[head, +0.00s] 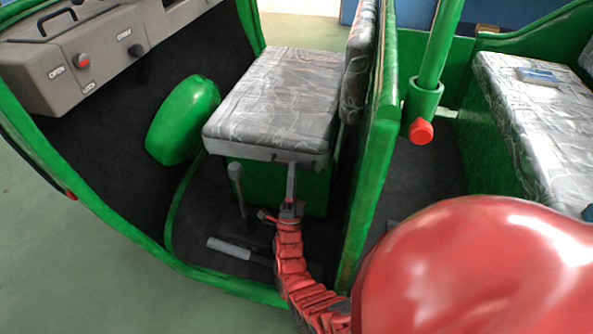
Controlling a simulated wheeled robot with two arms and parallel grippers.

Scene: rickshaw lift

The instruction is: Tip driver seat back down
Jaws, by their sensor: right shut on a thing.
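The driver seat (275,95) is a grey patterned cushion with a grey rim, above a green box base (317,190) in the cab. It looks close to level; I cannot tell whether a small gap is left under it. Its upright backrest (359,60) stands at its right side. My right gripper (291,168) reaches up from below on its red arm. Its narrow grey fingers are shut on the seat's near lower edge. The fingertips are small, so the exact contact is hard to see. My left gripper is not in view.
A green rounded wheel cover (183,120) and a grey dashboard (85,60) lie left. A lever (238,187) and grey pedal-like bar (229,248) are near my gripper. A green partition (373,160) and post with red knob (421,131) stand right, before the rear seat (545,115).

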